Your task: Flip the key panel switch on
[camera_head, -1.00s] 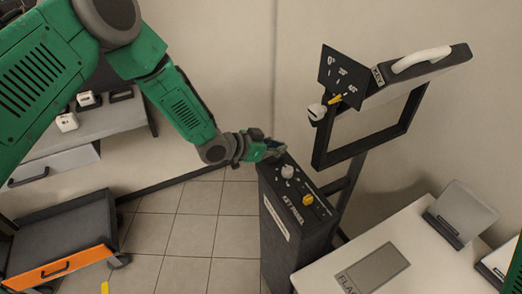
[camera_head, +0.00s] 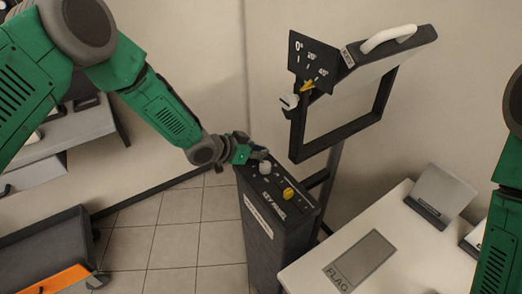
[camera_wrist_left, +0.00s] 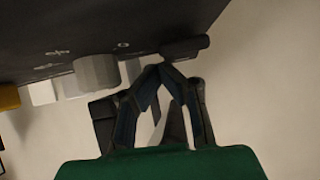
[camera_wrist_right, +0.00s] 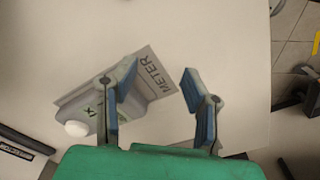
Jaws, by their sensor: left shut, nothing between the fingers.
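The key panel (camera_head: 284,235) is a dark box-shaped pedestal. Its top carries a white knob (camera_head: 264,166) and a yellow knob (camera_head: 288,194). My left gripper (camera_head: 260,154) is at the far end of that top, just beyond the white knob. In the left wrist view my left gripper (camera_wrist_left: 160,70) has its fingertips together and empty, close by a dark bar-like switch (camera_wrist_left: 184,48) at the panel's edge. Contact cannot be told. The grey-white knob (camera_wrist_left: 97,72) is left of the fingertips. My right gripper (camera_wrist_right: 158,78) is open and empty, above a METER label.
A dark frame stand with a white handle (camera_head: 388,38) and an angle dial plate (camera_head: 312,62) stands behind the panel. A white table (camera_head: 330,250) with a FLAG plate (camera_head: 359,261) is at right. A dark cart (camera_head: 45,250) is at lower left. Tiled floor lies between.

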